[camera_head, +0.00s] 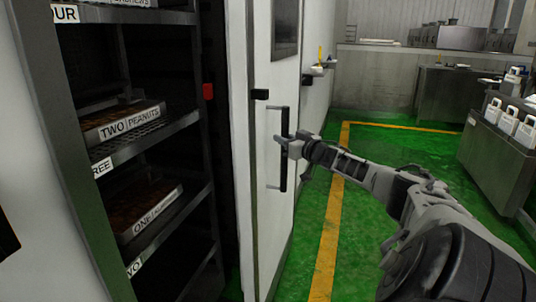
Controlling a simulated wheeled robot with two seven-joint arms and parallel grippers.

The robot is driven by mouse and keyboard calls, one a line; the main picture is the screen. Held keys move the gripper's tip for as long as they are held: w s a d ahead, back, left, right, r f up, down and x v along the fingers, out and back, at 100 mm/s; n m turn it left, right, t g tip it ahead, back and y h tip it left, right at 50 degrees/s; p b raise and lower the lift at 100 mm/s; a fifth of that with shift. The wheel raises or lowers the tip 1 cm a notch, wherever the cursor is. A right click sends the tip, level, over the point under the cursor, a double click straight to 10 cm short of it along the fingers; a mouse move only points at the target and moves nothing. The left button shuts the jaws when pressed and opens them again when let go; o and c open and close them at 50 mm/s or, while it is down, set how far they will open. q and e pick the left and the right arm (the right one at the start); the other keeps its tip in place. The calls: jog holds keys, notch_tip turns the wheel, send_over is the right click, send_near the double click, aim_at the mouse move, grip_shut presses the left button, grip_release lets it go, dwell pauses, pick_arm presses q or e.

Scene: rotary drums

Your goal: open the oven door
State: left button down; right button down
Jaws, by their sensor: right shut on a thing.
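The oven door (258,205) is a tall white panel standing ajar, seen nearly edge-on. Its long black vertical handle (284,172) is on the face to the right. My right gripper (289,143) is at the upper middle of the handle and shut on it. My right arm reaches in from the lower right. The oven's dark inside shows left of the door, with a rack (153,129) of trays on metal shelves. My left gripper is not in view.
Trays labelled TWO PEANUTS (123,122) and ONE (150,212) sit on the shelves. Green floor (375,146) with a yellow line (328,240) is clear right of the door. Metal counters (500,160) with white containers stand at the far right.

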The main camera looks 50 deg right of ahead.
jog(key=shift+w+d+b, duration=0.3)
jog(key=shift+d+b, duration=0.05)
jog(key=shift+d, duration=0.35)
jog(key=c, duration=1.3)
grip_release()
jog(key=shift+f, duration=0.1)
jog(key=shift+o, duration=0.2)
